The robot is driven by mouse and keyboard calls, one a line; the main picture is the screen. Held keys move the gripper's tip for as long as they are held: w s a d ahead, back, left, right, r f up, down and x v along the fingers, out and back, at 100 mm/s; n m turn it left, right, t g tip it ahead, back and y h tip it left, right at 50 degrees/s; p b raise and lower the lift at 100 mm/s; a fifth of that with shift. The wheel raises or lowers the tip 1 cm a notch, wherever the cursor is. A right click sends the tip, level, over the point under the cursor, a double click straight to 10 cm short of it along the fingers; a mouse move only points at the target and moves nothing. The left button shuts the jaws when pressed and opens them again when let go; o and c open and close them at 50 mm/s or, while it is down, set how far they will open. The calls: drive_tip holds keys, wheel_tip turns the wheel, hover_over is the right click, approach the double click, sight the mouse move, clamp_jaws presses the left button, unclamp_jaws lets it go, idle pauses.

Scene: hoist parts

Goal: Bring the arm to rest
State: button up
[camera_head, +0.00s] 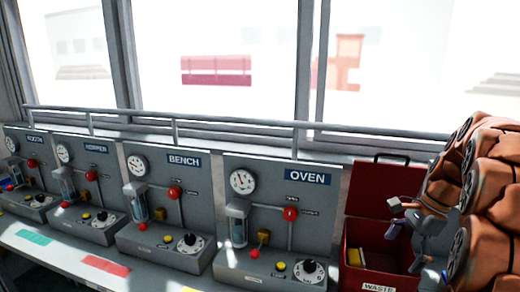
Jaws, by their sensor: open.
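My arm, in orange-brown padded covers, is folded at the right edge. My gripper (394,217) is open, with nothing seen between its fingers. It points left and shows in front of the red waste box (392,262). I cannot tell whether it is over the box or nearer to me. The box's lid (376,187) stands open against the back, and a yellow item (356,258) lies inside at the left.
Grey panels with gauges and red knobs line the bench: the oven panel (323,205) beside the box, then the bench (198,187), hopper (109,172) and booth (39,155) panels. A rail (235,122) runs behind them under the windows. Green and red patches mark the front ledge.

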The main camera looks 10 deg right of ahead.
drive_tip(key=s+a+f+n+g+h, duration=0.1)
drive_tip(key=s+a+n, duration=0.25)
drive_tip(key=a, duration=0.55)
drive_tip(key=s+a+f+n+g, duration=0.1)
drive_tip(key=s+a+n, duration=0.2)
drive_tip(key=a+n, duration=0.35)
drive_tip(key=s+a+f+n+h, duration=0.1)
drive_tip(key=s+a+f+n, duration=0.1)
drive_tip(key=s+a+n, duration=0.2)
drive_tip(key=s+a+f+n+h, duration=0.1)
drive_tip(key=s+a+f+n, duration=0.2)
drive_tip(key=s, duration=0.8)
drive_tip(key=a+n, duration=0.2)
drive_tip(key=shift+a+f+g+h, duration=0.3)
drive_tip(key=shift+a+f+g, duration=0.05)
drive_tip(key=shift+a+g, duration=0.05)
